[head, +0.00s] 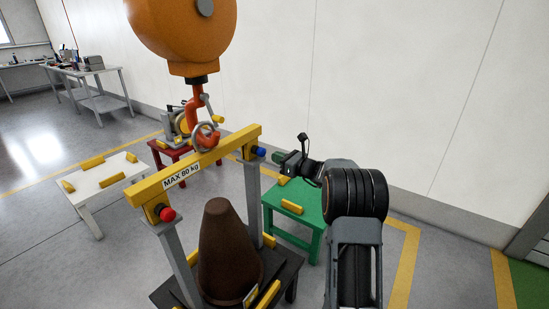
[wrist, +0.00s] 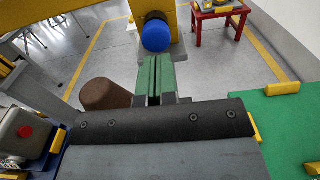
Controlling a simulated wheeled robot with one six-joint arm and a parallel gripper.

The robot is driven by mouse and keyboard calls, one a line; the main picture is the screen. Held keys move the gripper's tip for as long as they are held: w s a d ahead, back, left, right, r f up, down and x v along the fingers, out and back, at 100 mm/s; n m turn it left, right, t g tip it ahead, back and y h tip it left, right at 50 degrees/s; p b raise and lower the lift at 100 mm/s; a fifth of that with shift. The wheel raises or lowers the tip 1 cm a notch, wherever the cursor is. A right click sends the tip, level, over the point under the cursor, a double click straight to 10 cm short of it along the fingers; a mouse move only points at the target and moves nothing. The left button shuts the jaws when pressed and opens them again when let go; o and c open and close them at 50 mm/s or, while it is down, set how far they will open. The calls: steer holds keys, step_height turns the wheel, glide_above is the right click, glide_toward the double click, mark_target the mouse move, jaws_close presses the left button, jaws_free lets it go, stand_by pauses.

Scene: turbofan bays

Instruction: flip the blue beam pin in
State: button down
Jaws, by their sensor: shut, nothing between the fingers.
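The blue beam pin (head: 258,152) shows as a round blue knob at the right end of the yellow beam (head: 222,153), which is marked MAX 80 kg. In the wrist view the blue pin (wrist: 156,37) is straight ahead of my fingertips, near the top. My gripper (head: 277,156) is just right of the pin in the head view. In the wrist view my gripper (wrist: 153,62) has its green fingers together and empty. The fingertips look close to the pin; I cannot tell whether they touch it. A red pin (head: 167,214) is at the beam's left end.
An orange hoist (head: 180,30) with a hook (head: 207,125) is above the beam. A brown cone (head: 228,250) stands below, between grey posts. A green table (head: 300,205) is under my arm, with a red table (head: 165,153) behind and a white table (head: 105,185) at left.

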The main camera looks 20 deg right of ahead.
steer(key=v, duration=1)
steer(key=shift+s+b, duration=0.25)
steer(key=shift+b, duration=0.15)
